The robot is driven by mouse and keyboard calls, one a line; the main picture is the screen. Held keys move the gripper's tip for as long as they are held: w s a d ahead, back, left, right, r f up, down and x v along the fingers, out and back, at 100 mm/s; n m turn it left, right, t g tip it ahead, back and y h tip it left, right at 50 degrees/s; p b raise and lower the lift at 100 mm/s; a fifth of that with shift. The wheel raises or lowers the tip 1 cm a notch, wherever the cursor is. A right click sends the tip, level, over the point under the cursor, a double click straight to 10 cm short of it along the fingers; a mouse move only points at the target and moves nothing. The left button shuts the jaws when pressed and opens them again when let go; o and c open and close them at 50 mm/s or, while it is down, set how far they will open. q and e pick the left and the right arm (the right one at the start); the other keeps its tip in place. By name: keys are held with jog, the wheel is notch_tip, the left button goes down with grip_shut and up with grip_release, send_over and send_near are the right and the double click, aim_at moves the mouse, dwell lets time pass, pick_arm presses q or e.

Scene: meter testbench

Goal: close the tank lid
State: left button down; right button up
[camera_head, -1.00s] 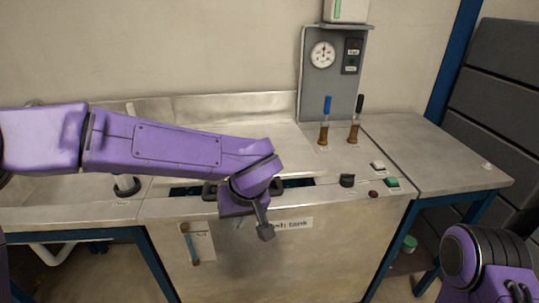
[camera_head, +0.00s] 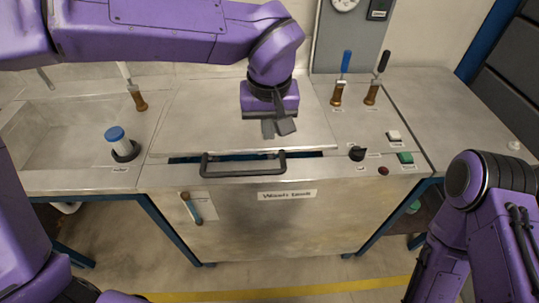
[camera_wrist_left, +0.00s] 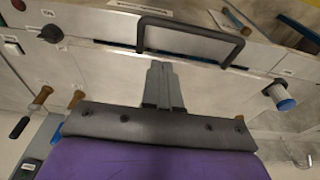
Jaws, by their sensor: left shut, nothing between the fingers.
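The tank lid (camera_head: 225,115) is a flat metal panel in the bench top, above the front label "Wash tank". A dark gap shows along its front edge, so it looks not quite flush. Its black bar handle (camera_head: 243,173) stands at the front, and also shows in the left wrist view (camera_wrist_left: 195,34). My left gripper (camera_head: 278,130) is shut and empty, pointing down over the lid, behind and right of the handle's middle. In the left wrist view its fingers (camera_wrist_left: 162,85) are apart from the handle. I cannot tell whether they touch the lid. My right gripper is not visible.
Two levers, one blue-topped (camera_head: 342,75) and one black-topped (camera_head: 376,75), stand right of the lid. A black knob (camera_head: 357,153) and a green switch (camera_head: 405,157) are near the front edge. A blue-capped part (camera_head: 118,140) stands at left by the sink.

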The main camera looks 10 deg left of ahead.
pick_arm(q)
send_over(270, 170)
jog(key=w, duration=0.1)
notch_tip(270, 170, down, 6)
jog(key=f, duration=0.3)
jog(key=shift+s+f, duration=0.35)
jog(key=shift+f, duration=0.05)
jog(key=shift+s+f, duration=0.15)
jog(key=shift+f, duration=0.25)
